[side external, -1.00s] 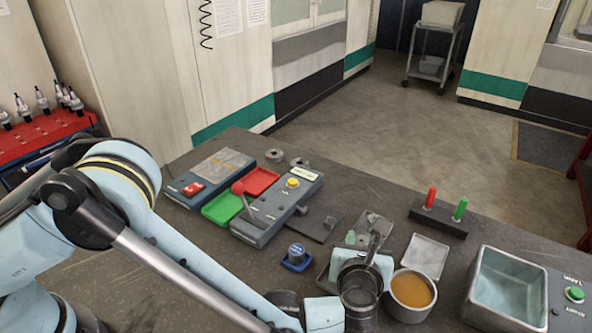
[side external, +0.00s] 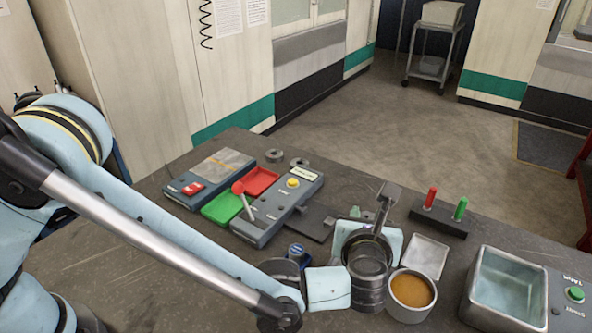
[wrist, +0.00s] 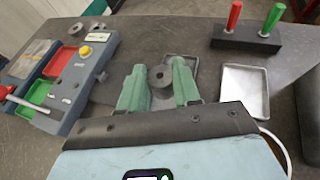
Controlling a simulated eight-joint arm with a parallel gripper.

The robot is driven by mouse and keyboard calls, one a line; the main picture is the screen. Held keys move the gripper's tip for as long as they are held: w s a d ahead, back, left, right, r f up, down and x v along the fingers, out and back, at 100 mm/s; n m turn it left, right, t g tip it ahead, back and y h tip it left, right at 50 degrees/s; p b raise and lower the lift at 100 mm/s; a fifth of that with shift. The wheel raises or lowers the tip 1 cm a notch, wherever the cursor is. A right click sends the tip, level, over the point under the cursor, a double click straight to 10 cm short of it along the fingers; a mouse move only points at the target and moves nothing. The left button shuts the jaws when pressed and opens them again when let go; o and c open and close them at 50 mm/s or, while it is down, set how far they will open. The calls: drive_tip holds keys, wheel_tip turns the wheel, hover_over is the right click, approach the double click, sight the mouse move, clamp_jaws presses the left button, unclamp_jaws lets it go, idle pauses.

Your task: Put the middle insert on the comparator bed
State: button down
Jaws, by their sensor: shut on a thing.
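My gripper (wrist: 160,88) has two green fingers, shut on a grey round insert (wrist: 160,76) with a centre hole. The insert is held above the bench; in the side view my wrist hides it. The comparator is the grey-blue unit with a yellow button (side external: 292,183), a red-knobbed lever (side external: 238,188) and a small display. It stands left of my gripper in both views. A dark flat plate (side external: 318,222) adjoins its right side. I cannot tell which surface is called the bed.
A pale tray (side external: 427,256), a pot of amber liquid (side external: 412,290), a rack with red and green pegs (side external: 438,222) and a basin (side external: 507,285) stand to the right.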

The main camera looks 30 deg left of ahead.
wheel_tip(320, 180, up, 2)
drive_tip(key=shift+r, duration=0.25)
drive_tip(key=shift+w+a+r, duration=0.1)
drive_tip(key=shift+r, duration=0.2)
drive_tip(key=w+a+f+n+g+y, duration=0.3)
drive_tip(key=a+n+g+y, duration=0.5)
drive_tip(key=a, duration=0.3)
drive_tip(key=shift+n+t, duration=0.5)
drive_tip(key=shift+t, duration=0.1)
drive_tip(key=shift+d+f, duration=0.1)
drive_tip(key=shift+f, duration=2.7)
drive_tip(key=c, duration=0.7)
unclamp_jaws()
